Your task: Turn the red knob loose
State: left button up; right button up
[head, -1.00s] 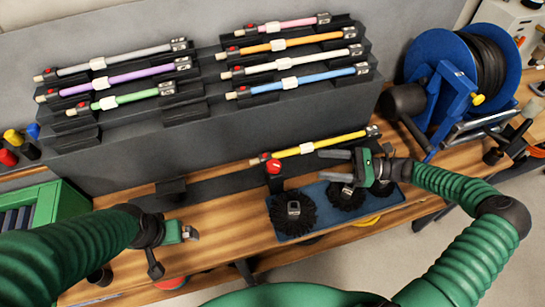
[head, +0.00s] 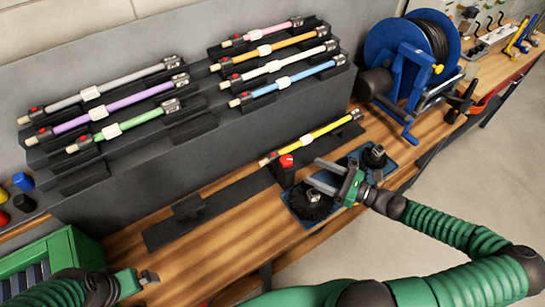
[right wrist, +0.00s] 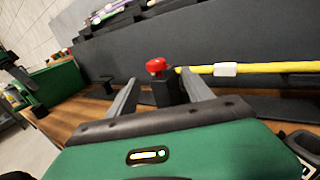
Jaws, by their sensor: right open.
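The red knob (head: 286,161) sits on top of a black upright block at the front end of the yellow rod (head: 322,136). In the right wrist view the knob (right wrist: 155,66) shows between and beyond the two fingers, with the yellow rod (right wrist: 260,69) running off to the right. My right gripper (head: 320,174) is open and empty, its fingers pointing toward the knob from the right, apart from it. My left gripper (head: 146,277) is at the lower left, far from the knob; its jaw state is unclear.
A blue tray (head: 296,212) with dark round brushes (head: 312,204) lies under my right gripper. A grey rack (head: 200,150) holds several coloured rods behind. A blue hose reel (head: 405,60) stands at the back right.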

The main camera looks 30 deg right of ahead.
aim_at(278, 162)
jog(key=p+x, duration=0.1)
jog(key=x, duration=1.2)
jog(key=shift+d, duration=0.2)
jog(key=shift+c, duration=0.6)
jog(key=shift+a, duration=0.1)
jog(key=shift+c, duration=1.3)
jog(key=shift+a+r, duration=0.2)
jog(key=shift+a, duration=0.45)
jog(key=c, duration=0.5)
jog(key=shift+a, duration=0.15)
jog(key=shift+c, duration=1)
grip_shut()
jog(key=shift+w+d+f, duration=0.1)
jog(key=shift+d, duration=0.25)
pick_arm(q)
jog(key=shift+d+r, duration=0.2)
jog(key=shift+r, duration=0.35)
